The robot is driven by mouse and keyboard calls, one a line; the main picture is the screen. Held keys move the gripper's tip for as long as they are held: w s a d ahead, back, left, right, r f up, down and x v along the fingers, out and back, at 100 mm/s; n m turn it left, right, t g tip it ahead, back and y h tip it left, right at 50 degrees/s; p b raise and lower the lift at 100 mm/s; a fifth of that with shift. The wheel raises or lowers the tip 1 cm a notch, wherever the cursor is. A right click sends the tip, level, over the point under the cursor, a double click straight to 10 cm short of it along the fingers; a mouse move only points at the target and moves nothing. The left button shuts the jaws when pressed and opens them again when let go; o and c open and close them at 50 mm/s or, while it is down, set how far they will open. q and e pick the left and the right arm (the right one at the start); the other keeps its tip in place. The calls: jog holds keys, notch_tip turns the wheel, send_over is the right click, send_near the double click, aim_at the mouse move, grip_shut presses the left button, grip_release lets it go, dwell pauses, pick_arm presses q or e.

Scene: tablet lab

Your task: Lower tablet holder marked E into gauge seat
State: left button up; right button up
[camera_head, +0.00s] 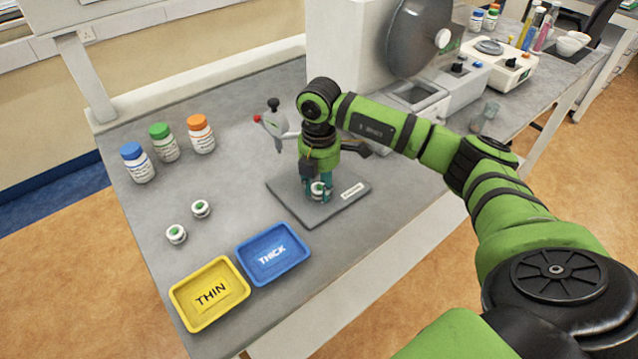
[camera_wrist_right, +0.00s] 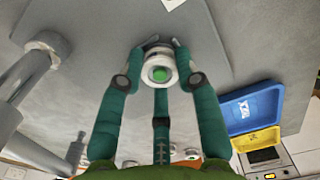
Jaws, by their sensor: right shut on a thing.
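My right gripper (camera_head: 319,187) points down over the grey gauge base plate (camera_head: 288,186), its teal fingers shut on a white tablet holder (camera_head: 317,194). In the right wrist view the holder (camera_wrist_right: 158,52) sits between the fingertips (camera_wrist_right: 158,62), with a green centre facing the camera. No letter E is readable on it. The holder is at or just above the plate; I cannot tell whether it touches. The gauge seat is hidden under the holder and fingers. The gauge (camera_head: 277,128), with a red tip and black knob, stands behind the gripper. My left gripper is out of view.
Two more white holders with green centres (camera_head: 200,208) (camera_head: 176,234) lie on the left of the bench. A blue THICK tray (camera_head: 290,266) and a yellow THIN tray (camera_head: 188,318) are at the front. Three capped bottles (camera_head: 167,147) stand at the back left.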

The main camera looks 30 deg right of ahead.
jog(key=o, duration=1)
jog(key=shift+r, duration=0.1)
notch_tip(320, 180, up, 12)
jog(key=shift+f, duration=0.1)
